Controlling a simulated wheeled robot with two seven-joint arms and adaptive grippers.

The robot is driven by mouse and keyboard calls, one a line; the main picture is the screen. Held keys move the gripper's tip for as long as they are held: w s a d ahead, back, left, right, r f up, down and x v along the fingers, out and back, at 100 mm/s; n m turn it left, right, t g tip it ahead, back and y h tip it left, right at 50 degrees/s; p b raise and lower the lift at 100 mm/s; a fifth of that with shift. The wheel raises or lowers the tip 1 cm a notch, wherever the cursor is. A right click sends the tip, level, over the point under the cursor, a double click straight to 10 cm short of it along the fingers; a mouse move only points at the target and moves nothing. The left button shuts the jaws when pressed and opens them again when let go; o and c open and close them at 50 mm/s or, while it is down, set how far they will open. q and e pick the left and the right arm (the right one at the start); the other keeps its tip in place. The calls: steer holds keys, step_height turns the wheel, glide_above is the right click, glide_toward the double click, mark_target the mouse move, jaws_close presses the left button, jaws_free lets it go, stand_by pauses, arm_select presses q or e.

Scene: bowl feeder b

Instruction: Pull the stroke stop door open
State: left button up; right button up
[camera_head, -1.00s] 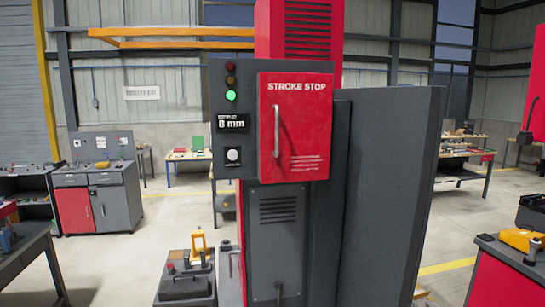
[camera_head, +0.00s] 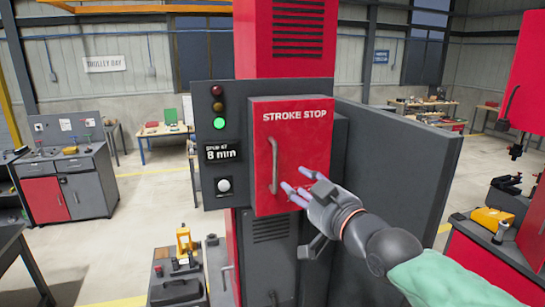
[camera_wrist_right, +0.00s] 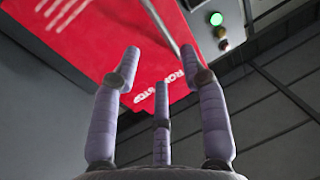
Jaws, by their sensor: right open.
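The red stroke stop door (camera_head: 300,150) is shut on the grey machine column in the head view, with white lettering at its top. Its vertical bar handle (camera_head: 273,165) runs along the door's left side. My right gripper (camera_head: 293,188) is open and empty in front of the door, just right of the handle's lower part. In the right wrist view the open fingers (camera_wrist_right: 160,85) point at the red door (camera_wrist_right: 100,45), and the handle (camera_wrist_right: 160,25) passes near the right-hand finger. I cannot tell whether any finger touches it. My left gripper is not in view.
A grey control panel (camera_head: 207,150) with a lit green lamp, a small display and a white knob sits left of the door. A large grey side panel (camera_head: 410,160) stands to the right. Workbenches and a red cabinet (camera_head: 500,250) stand around, with open floor between.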

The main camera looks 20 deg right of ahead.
steer(key=p, duration=0.4)
glide_above(276, 188)
steer(key=s, duration=0.1)
steer(key=shift+w+d, duration=0.15)
steer(key=shift+w, duration=0.75)
jaws_close()
